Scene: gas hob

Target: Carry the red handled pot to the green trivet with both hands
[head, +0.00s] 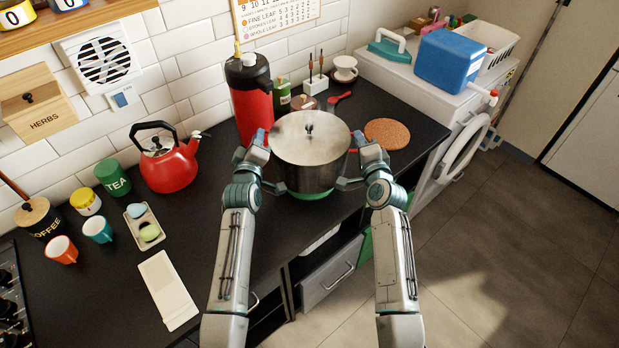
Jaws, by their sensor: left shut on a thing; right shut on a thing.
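A large steel pot (308,165) with a metal lid (310,135) is upright near the front edge of the dark counter. A bit of red handle shows at its right side. The green trivet (310,194) shows as a green rim under the pot's front; the pot hides the rest. I cannot tell whether the pot touches it. My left gripper (257,148) is at the pot's left side, shut on a handle that is mostly hidden. My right gripper (362,152) is at the pot's right side, shut on the handle there.
A red flask (252,105) stands close behind the pot, left of it. A cork mat (387,133) lies to the right. A red kettle (168,165) stands to the left. Bottles and a cup (345,68) stand behind. The counter between kettle and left arm is clear.

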